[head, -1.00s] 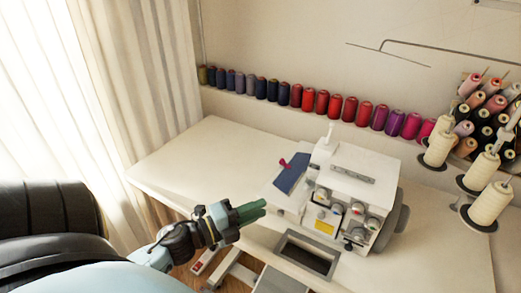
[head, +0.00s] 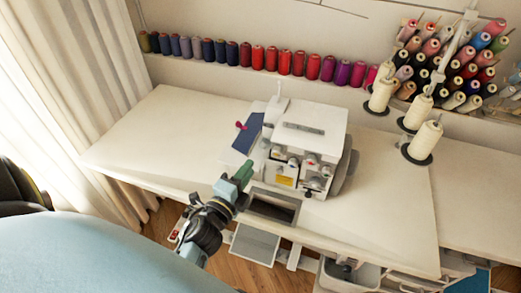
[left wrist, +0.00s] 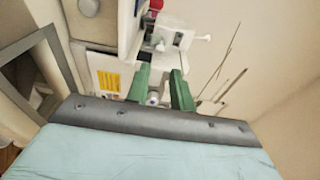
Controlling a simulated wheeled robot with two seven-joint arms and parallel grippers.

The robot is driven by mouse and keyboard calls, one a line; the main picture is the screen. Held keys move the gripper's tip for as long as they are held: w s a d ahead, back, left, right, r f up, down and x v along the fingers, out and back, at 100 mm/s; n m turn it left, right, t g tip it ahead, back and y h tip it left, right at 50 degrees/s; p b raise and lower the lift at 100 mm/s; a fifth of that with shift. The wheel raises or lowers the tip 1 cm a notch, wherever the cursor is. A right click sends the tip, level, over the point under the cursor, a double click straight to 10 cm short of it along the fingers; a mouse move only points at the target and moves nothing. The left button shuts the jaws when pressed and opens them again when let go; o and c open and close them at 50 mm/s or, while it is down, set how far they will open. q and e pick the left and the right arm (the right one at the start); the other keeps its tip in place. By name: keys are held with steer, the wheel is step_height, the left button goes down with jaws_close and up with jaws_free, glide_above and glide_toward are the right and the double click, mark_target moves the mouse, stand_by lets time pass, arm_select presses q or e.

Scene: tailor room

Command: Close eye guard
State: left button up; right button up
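The white serger sewing machine (head: 308,138) stands on the table, its front with dials and a yellow label facing me. Its yellow label (left wrist: 109,81) also shows in the left wrist view. I cannot pick out the eye guard with certainty; a pale flap-like part (left wrist: 174,36) sticks out from the machine in the left wrist view. My left gripper (head: 242,174) is just left of the machine's front, its green fingers towards it. In the left wrist view its fingers (left wrist: 160,80) are apart, with nothing visibly held between them. My right gripper is not in view.
A rectangular opening (head: 272,206) lies in the white table (head: 135,135) in front of the machine. Cream thread cones (head: 424,140) stand to its right. A row of coloured spools (head: 285,62) lines the back wall. The table's left part is clear.

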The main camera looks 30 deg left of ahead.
mark_target(264, 148)
arm_select(q)
steer(key=w, duration=0.8)
steer(key=shift+w+a, duration=0.1)
steer(key=shift+a, duration=0.3)
jaws_close()
